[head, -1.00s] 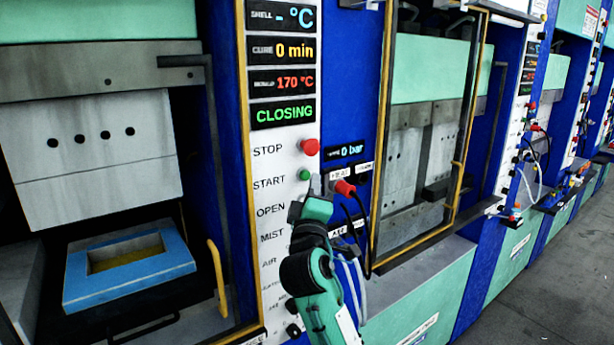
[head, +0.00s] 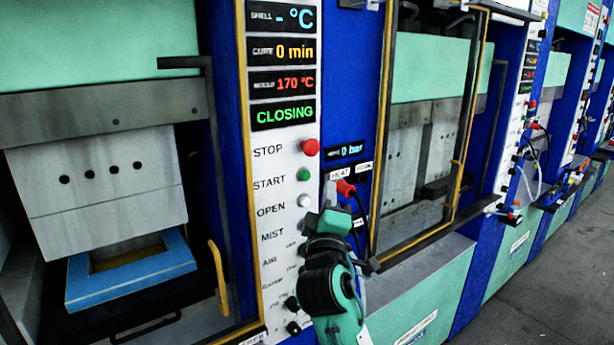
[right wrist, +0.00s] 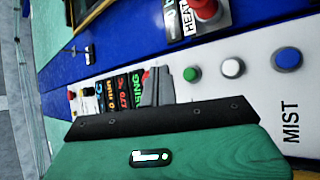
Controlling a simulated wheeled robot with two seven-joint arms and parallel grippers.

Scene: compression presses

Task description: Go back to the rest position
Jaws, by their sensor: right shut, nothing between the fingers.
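My right gripper (head: 329,194) is in front of the control panel (head: 276,150), beside the white OPEN button (head: 303,201) and below the green START button (head: 303,174). Its fingers (right wrist: 158,87) also show in the right wrist view, shut and empty, over the panel's displays. They appear apart from the buttons. The display (head: 283,113) reads CLOSING in green. In the press at left, the grey upper block (head: 105,185) hangs low over a blue frame (head: 133,283) and covers part of its opening. My left gripper is not in view.
The red STOP button (head: 309,147) is above START. A red connector with a black cable (head: 345,187) is close to my right gripper. A yellow handle (head: 218,275) stands by the press opening. The grey floor (head: 560,270) at right is clear.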

